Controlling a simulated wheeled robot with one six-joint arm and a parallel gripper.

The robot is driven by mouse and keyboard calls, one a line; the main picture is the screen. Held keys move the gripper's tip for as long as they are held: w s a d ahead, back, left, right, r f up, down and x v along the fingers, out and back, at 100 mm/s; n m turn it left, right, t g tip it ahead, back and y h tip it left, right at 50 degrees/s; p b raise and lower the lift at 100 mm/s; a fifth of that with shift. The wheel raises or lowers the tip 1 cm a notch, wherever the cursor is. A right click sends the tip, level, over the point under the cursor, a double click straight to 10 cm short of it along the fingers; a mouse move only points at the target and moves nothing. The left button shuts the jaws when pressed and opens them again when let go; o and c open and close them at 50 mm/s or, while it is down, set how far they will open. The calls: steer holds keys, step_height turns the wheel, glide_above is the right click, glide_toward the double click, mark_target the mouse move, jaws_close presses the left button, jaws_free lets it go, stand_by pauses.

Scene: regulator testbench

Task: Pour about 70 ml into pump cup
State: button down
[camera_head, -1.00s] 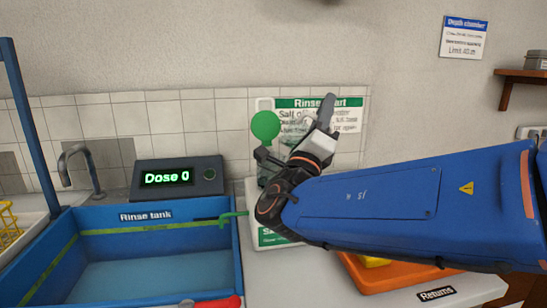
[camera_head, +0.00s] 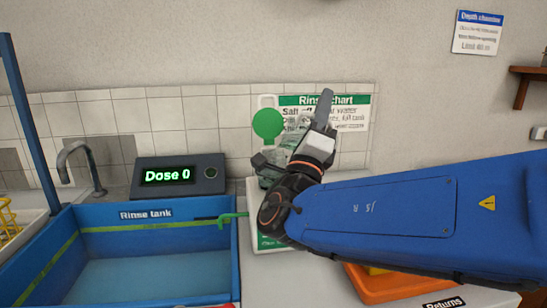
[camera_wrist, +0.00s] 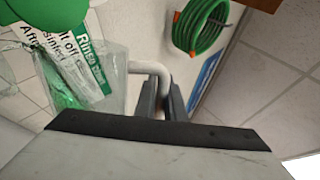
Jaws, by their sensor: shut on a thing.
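My gripper (camera_head: 322,112) is raised in front of the wall chart. In the wrist view my gripper (camera_wrist: 163,98) is shut on the pale curved handle (camera_wrist: 150,68) of a clear jug. The jug's transparent body (camera_wrist: 112,85) is left of the jaws and looks tilted in that view. In the head view the clear jug (camera_head: 275,160) is partly hidden behind my wrist. I cannot make out the liquid level. The dose display (camera_head: 180,176) reads "Dose 0". I cannot pick out a pump cup for certain.
The blue rinse tank (camera_head: 150,243) stands at the left, with a tap (camera_head: 80,165) behind it. A green disc (camera_head: 267,123) is close to the jug. An orange tray (camera_head: 390,283) lies under my arm. A coiled green hose (camera_wrist: 200,25) hangs on the wall.

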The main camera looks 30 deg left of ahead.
steer(key=shift+s+a+n, duration=0.1)
steer(key=shift+a+n, duration=0.05)
steer(key=shift+n, duration=0.15)
steer(key=shift+s+a+r+n+y, duration=0.2)
steer(key=shift+a+n+y, duration=0.15)
steer(key=shift+n+y, duration=0.2)
steer(key=shift+s+a+r+n+y, duration=0.1)
steer(key=shift+a+r+n+y, duration=0.15)
steer(key=shift+n+y, duration=0.25)
stand_by(0.7)
steer(key=shift+f, duration=0.1)
